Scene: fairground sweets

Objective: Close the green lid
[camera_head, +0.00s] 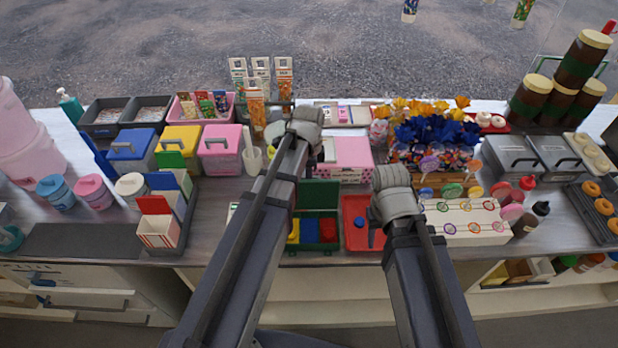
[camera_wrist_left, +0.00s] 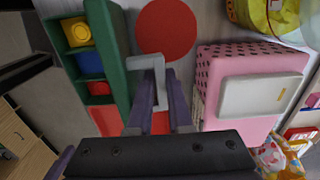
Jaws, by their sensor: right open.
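A green box (camera_head: 316,243) stands at the front middle of the counter in the head view, holding yellow, blue and red blocks. Its green lid (camera_head: 320,192) stands up at the box's back side. In the left wrist view the green lid (camera_wrist_left: 107,45) is seen nearly edge-on beside the box, with a light grey bracket-like handle (camera_wrist_left: 146,64) next to it. My left gripper (camera_wrist_left: 163,82) has its fingers at this handle; whether they grip it is unclear. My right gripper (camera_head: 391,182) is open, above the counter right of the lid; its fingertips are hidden.
A red tray (camera_head: 352,208) lies right of the green box. A pink box (camera_head: 350,151) stands behind the lid, and a white lollipop stand (camera_head: 465,224) stands to the right. A round red disc (camera_wrist_left: 166,27) lies near my left fingers.

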